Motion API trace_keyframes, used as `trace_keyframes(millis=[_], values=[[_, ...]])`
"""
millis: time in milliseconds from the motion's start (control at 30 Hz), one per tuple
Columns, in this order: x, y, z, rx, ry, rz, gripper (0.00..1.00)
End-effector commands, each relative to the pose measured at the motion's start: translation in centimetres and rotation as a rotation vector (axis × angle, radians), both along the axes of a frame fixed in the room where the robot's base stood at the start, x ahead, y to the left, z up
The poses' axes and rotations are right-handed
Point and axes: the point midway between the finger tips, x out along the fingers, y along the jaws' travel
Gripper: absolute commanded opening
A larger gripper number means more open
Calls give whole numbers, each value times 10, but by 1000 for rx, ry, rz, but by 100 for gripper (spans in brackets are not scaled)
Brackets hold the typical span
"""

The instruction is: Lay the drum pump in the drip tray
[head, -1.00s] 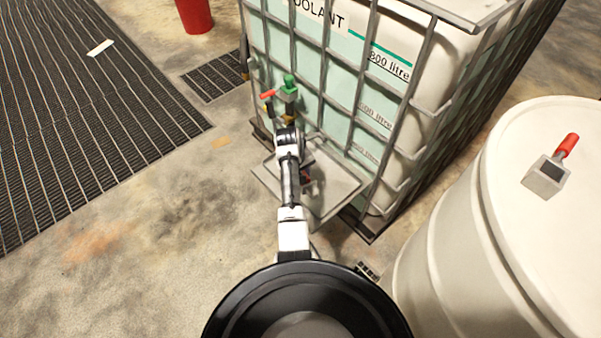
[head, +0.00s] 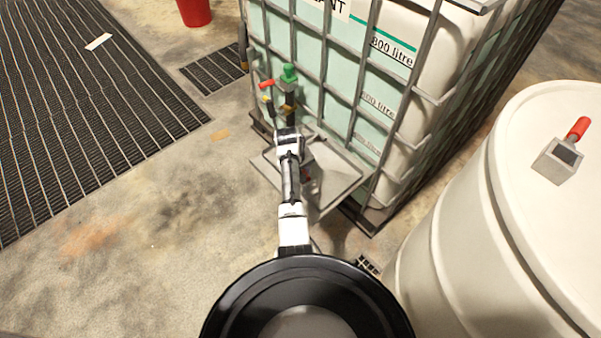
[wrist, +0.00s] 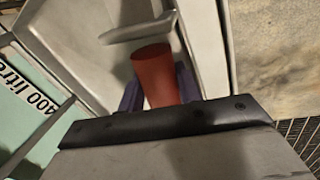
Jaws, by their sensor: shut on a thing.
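The drip tray (head: 338,178) is a shallow grey metal tray at the foot of the coolant tank, below its green tap. My gripper (wrist: 158,90) is shut on a red, round-bodied thing with a grey bar across its far end, which I take to be the drum pump (wrist: 154,72). In the wrist view, dark bluish fingers sit on both sides of the red part. The tray's pale inside and wall (wrist: 208,45) show around and behind it. In the head view my arm hides most of the gripper and pump. Whether the pump touches the tray I cannot tell.
The caged coolant tank (head: 345,75) rises right behind the tray, its green tap (head: 288,75) close to my arm. A white drum (head: 460,230) with a red-handled grey device (head: 560,158) stands right. Open floor and a floor grating (head: 80,110) lie left.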

Motion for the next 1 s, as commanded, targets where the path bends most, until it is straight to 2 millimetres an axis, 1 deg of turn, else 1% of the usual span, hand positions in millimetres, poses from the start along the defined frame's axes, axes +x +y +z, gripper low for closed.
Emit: trace_keyframes(millis=[33,267,300,400,500,667,700,800,867,967,1000], values=[[0,0,-3,1,-1,0,0],[-2,0,-4,1,3,0,0],[-2,0,-5,1,3,0,35],[-2,0,-5,1,4,-1,48],[-2,0,-5,1,4,-1,60],[-2,0,-4,1,4,0,60],[-4,0,-7,1,10,0,60],[-4,1,-4,0,9,1,60],[-4,1,1,1,8,1,60],[-4,4,15,1,4,0,60],[-5,5,22,2,3,1,60]])
